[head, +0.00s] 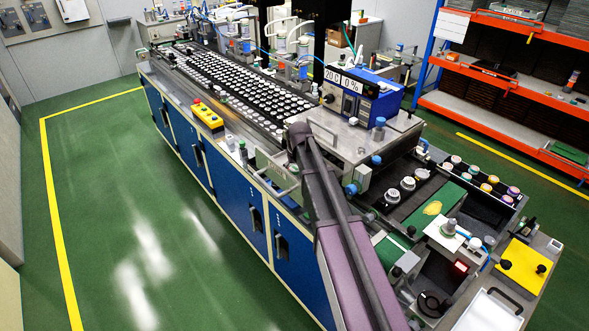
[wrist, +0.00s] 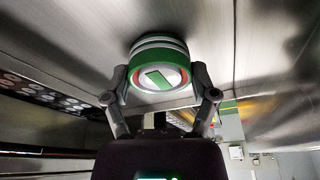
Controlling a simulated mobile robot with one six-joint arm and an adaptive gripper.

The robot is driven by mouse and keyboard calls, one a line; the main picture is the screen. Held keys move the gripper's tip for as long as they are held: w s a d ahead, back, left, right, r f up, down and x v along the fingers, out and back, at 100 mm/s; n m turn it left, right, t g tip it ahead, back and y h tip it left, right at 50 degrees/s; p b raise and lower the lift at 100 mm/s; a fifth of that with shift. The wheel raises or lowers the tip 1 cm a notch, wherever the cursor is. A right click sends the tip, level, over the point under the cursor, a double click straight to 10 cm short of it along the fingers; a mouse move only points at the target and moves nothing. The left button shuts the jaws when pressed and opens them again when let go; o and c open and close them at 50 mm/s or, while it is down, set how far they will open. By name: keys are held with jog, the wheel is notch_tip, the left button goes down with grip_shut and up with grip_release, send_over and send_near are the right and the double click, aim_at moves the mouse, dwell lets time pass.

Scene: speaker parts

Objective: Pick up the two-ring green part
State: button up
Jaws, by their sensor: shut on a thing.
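The round green part (wrist: 158,57) is in my gripper (wrist: 163,88) in the wrist view. It has a green band, pale and dark bands behind it, and a silver face with a thin red ring and a green rectangle. The gripper's two fingers press on its left and right sides. The far side of the part is hidden, and I cannot tell whether it touches the metal surface behind it. In the head view my arm crosses the middle of the line, and I cannot make out the gripper or the held part there.
In the head view, a long conveyor (head: 163,57) carries rows of small round parts. White-topped parts (head: 392,196) stand on a dark strip at the right, with several coloured round parts (head: 493,179) beyond. The green floor (head: 130,200) is clear.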

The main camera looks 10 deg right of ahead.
aim_at(295, 168)
jog(key=shift+r+p, duration=4.55)
jog(key=shift+r, duration=0.2)
jog(key=shift+s+f, duration=0.1)
jog(key=shift+s, duration=0.05)
